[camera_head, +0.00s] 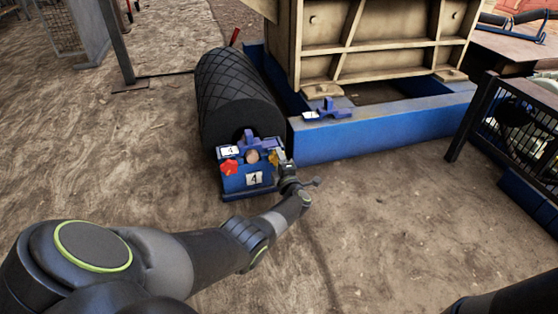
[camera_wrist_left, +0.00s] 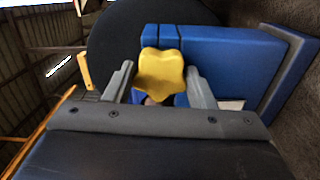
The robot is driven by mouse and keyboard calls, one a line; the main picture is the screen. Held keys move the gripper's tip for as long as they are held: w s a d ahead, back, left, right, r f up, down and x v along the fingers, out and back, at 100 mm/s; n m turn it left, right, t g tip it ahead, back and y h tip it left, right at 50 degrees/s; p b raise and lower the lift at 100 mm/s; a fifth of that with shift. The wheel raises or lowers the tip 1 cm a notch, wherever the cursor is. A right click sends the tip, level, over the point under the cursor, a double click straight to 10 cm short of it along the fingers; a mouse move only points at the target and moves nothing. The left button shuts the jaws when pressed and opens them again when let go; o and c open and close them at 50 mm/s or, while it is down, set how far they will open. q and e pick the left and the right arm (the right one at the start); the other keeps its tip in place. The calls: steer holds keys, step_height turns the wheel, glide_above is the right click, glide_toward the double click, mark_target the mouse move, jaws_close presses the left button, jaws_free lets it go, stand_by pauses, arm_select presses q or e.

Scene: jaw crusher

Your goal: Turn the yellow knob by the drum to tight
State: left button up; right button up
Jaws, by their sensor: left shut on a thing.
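The yellow knob (camera_wrist_left: 160,72) sits on the front of a blue bearing block (camera_head: 240,182) at the near end of the black ribbed drum (camera_head: 240,95). My left gripper (camera_wrist_left: 158,82) is shut on the yellow knob, with one finger on each side of it in the left wrist view. In the head view the knob (camera_head: 273,158) shows only as a small patch beside my left gripper (camera_head: 279,165). I cannot tell from the picture how tight the knob is. My right gripper is not in view.
A blue frame (camera_head: 380,132) stands right of the drum. A black mesh guard (camera_head: 520,125) stands at far right. The ground in front is clear.

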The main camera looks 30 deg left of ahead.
arm_select(q)
steer(key=shift+m, duration=0.7)
steer(key=shift+f, duration=0.1)
steer(key=shift+d, duration=0.1)
steer(key=o, duration=1)
